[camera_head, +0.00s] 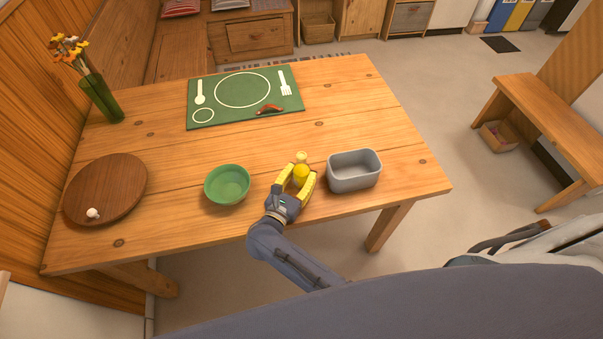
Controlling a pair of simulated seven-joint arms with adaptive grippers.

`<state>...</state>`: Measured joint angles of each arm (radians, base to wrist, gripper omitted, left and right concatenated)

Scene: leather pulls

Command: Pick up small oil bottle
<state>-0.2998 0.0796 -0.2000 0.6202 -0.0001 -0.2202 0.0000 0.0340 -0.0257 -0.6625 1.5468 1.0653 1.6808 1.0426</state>
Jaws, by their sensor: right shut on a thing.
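The small oil bottle (301,171) is yellow with a pale cap and stands upright near the front edge of the wooden table. My right gripper (298,178) has its yellow fingers on either side of the bottle and is shut on it. Whether the bottle's base touches the table is hidden by the fingers. My left gripper is not in view.
A green bowl (228,184) is left of the gripper, and a grey bin (354,179) is close on its right. A round wooden board (118,190) with a small white item (93,213) lies at the left. A green placemat (198,115) and a flower vase (101,99) are farther back.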

